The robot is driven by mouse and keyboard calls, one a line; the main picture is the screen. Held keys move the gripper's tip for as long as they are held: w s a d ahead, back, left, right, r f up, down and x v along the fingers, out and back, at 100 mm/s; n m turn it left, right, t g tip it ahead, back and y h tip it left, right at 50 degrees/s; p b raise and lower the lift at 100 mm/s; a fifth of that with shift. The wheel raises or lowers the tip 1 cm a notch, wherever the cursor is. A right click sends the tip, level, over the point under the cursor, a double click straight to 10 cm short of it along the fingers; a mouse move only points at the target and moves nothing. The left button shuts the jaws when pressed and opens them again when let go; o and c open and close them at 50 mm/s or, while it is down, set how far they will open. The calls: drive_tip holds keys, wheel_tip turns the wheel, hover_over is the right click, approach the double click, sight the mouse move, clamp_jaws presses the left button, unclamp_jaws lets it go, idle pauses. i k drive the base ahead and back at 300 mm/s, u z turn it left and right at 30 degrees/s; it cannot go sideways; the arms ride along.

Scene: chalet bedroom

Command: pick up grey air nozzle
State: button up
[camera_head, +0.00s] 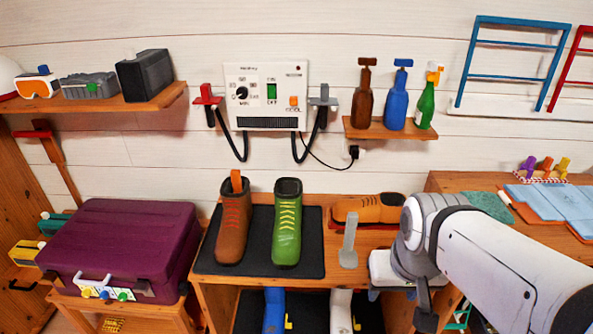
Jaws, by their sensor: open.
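The grey air nozzle (323,97) hangs at the right side of the white wall dryer panel (266,95), with a dark hose looping below it. A matching red nozzle (207,97) hangs at the panel's left side. My gripper (399,295) is at the lower right, over the front of the bench, well below and to the right of the grey nozzle. It is open and seen from behind, so its fingertips are partly hidden by my wrist. Nothing shows between its fingers.
Brown and green boots (287,225) stand on a black mat (258,262) below the panel. A shelf (385,129) with three bottles is right of the nozzle. A purple case (130,240) sits left.

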sight(324, 101)
drive_tip(key=z, duration=0.3)
drive_tip(key=k, duration=0.3)
drive_tip(key=u, duration=0.75)
drive_tip(key=i, duration=1.35)
drive_tip(key=z, duration=0.45)
